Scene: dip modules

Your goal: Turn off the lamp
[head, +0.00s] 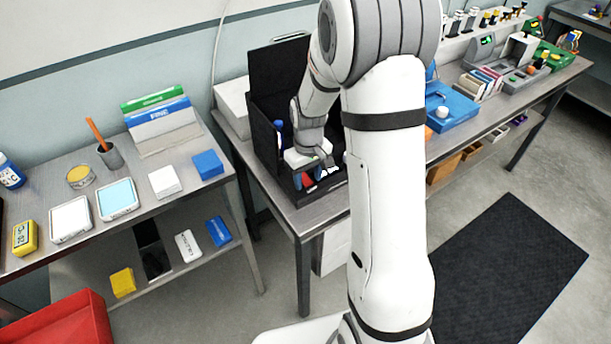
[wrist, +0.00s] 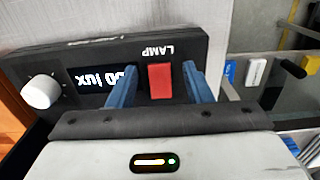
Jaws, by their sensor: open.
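The lamp's panel is a black strip marked LAMP (wrist: 161,51), upside down in the wrist view. It bears a red rocker switch (wrist: 160,82), a display (wrist: 100,78) with white lux digits partly hidden by a finger, and a white knob (wrist: 41,92). My gripper (wrist: 162,69) is open. One blue finger stands on each side of the red switch; I cannot tell whether either touches the panel. In the head view, my gripper (head: 318,168) is low at the front of a black open-sided booth (head: 266,112), partly hiding its panel.
A blue block (head: 208,165), a white block (head: 164,181) and a pencil cup (head: 111,156) stand on the left bench. A blue case (head: 452,108) lies right of the booth. A white box (head: 232,105) sits behind it. A black mat (head: 510,270) lies on the floor.

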